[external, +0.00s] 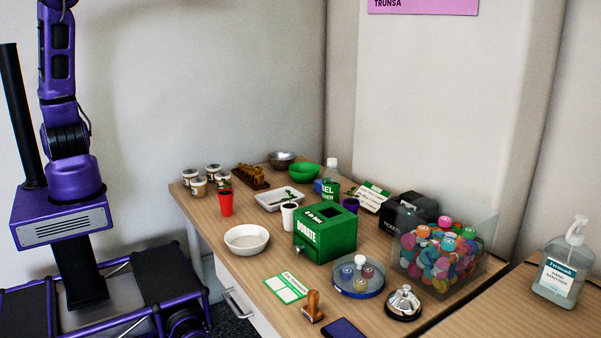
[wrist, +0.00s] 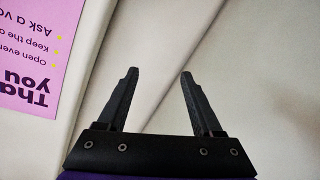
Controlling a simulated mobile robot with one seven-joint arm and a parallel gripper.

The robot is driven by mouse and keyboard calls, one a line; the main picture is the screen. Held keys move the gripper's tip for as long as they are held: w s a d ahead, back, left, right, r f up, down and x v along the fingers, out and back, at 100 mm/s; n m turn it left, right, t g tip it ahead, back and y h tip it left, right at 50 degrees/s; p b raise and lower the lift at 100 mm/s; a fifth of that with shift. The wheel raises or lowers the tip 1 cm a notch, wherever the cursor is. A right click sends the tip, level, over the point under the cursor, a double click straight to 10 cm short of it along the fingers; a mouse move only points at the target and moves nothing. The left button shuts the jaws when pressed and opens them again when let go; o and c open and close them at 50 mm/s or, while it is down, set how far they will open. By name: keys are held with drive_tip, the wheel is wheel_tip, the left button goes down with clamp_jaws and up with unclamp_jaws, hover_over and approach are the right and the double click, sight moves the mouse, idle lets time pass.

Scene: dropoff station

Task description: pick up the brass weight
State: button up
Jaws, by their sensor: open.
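Small brass-coloured pieces, which look like brass weights (external: 250,172), sit in a dark wooden block near the back left of the table. They are small in the external view, and I cannot tell the single pieces apart well. My gripper (wrist: 159,73) shows in the wrist view with its two black fingers apart and nothing between them. It faces a bare pale wall, with no table object in that view. In the external view my arm rises out of the top of the picture at left, so the gripper is hidden there, far from the table.
Several lidded cups (external: 199,187) stand left of the block, and a white tray (external: 268,203) lies in front of it. A red cup (external: 226,204), metal bowl (external: 281,159) and green bowl (external: 305,172) are near. A green donation box (external: 325,232) stands mid-table.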

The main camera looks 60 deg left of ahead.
drive_tip(key=a+r, duration=0.2)
drive_tip(key=m+g+h, duration=0.1)
drive_tip(key=m+g, duration=0.2)
drive_tip(key=g, duration=0.9)
approach(256, 169)
drive_tip(key=x, duration=0.7)
drive_tip(key=shift+w+a, duration=0.35)
drive_tip(key=shift+w, duration=0.05)
drive_tip(key=shift+s+b+x, duration=0.15)
drive_tip(key=shift+b+x, duration=0.1)
drive_tip(key=shift+x, duration=1.1)
drive_tip(key=shift+s+b+x, duration=0.15)
drive_tip(key=shift+b+x, duration=0.05)
drive_tip(key=shift+x, duration=1.2)
drive_tip(key=shift+d+f, duration=0.1)
drive_tip(key=shift+d, duration=0.1)
drive_tip(key=shift+c, duration=0.2)
